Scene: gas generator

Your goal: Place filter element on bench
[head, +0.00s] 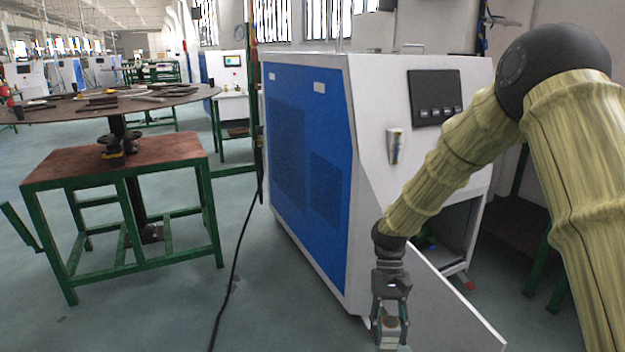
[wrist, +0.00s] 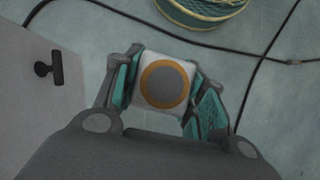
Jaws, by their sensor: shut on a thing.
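My gripper (head: 391,318) is shut on the filter element (head: 389,334) and holds it in the air in front of the generator's open lower compartment. In the wrist view the filter element (wrist: 163,84) is a whitish block with an orange ring around a grey centre, clasped between two teal-padded fingers. Its lower part is cut off by the head view's bottom edge. The bench (head: 60,170) has a reddish-brown top and a green metal frame. It stands at the left of the head view, well away from my gripper, with the generator between them.
The blue and white generator (head: 310,150) fills the middle. Its white lower door (head: 455,312) hangs open beside my gripper; its black handle (wrist: 56,69) shows in the wrist view. A black cable (head: 232,275) crosses otherwise clear floor.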

